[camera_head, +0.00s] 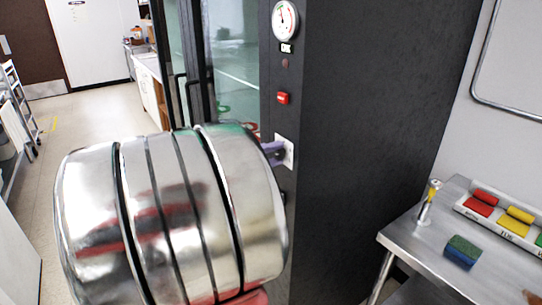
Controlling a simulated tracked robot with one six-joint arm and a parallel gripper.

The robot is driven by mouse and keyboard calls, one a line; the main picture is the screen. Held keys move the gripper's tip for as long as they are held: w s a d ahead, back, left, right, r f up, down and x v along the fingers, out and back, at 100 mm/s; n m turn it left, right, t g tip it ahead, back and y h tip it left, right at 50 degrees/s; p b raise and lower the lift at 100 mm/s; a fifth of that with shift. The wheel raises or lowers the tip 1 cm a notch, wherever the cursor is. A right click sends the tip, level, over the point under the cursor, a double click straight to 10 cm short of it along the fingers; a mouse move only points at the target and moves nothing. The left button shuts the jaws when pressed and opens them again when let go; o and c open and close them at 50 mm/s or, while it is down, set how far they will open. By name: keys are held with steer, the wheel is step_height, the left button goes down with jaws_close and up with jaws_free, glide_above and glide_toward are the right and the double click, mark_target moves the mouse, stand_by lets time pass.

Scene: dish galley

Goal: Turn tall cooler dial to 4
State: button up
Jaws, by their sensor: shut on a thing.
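The tall cooler (365,120) is a dark upright cabinet with a glass door on its left side. A white plate (289,153) is on its narrow front face, low down, with a purple part (271,150) in front of it; this looks like the dial. Its numbers and setting cannot be read from here. A large shiny metal cylinder, part of my arm, fills the lower left and covers the area just left of the purple part. My gripper is hidden behind it, so its contact with the dial cannot be seen.
A round gauge (285,20) and a red switch (283,98) sit above the plate. At right, a steel table (400,240) bears a blue-green sponge (462,252), a small yellow-topped fitting (429,200) and a tray of coloured pieces (462,209). Open floor (90,125) lies at left.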

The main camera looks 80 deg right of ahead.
steer(key=o, duration=0.7)
steer(key=shift+f, duration=0.25)
steer(key=shift+c, duration=0.2)
steer(key=o, duration=0.4)
steer(key=shift+r, duration=0.15)
steer(key=shift+c, duration=0.2)
steer(key=v, duration=1.3)
steer(key=shift+w+a, duration=0.3)
